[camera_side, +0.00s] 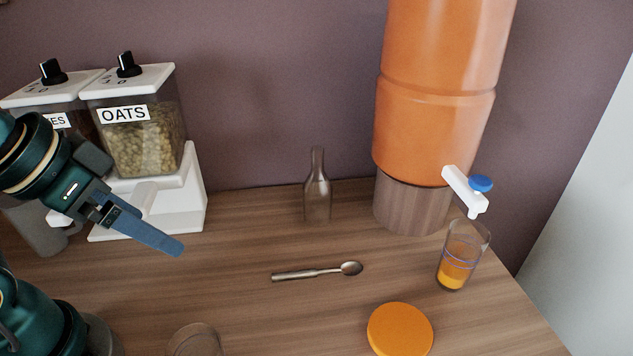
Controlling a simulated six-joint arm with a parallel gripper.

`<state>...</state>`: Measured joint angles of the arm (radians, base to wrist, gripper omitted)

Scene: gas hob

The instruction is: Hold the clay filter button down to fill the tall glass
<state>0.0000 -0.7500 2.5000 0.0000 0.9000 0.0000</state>
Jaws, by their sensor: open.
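The orange clay filter (435,110) stands on a round wooden base (410,207) at the back right. Its white tap (464,190) points right and down, with a blue button (481,183) on top. The tall clear glass (468,240) stands upright below the tap, with thin blue rings around it. Its lower part looks orange; I cannot tell whether that is liquid or colour seen through the glass. My gripper (140,228) is at the left, in front of the oats dispenser, open and far from the button. One blue finger shows clearly.
A spoon (318,271) lies mid-table, with a clear bottle (317,190) behind it. An orange disc (400,329) lies at the front right. The oats dispenser (145,135) and another dispenser stand at the left. A cup-like thing (196,340) is cut off at the front edge.

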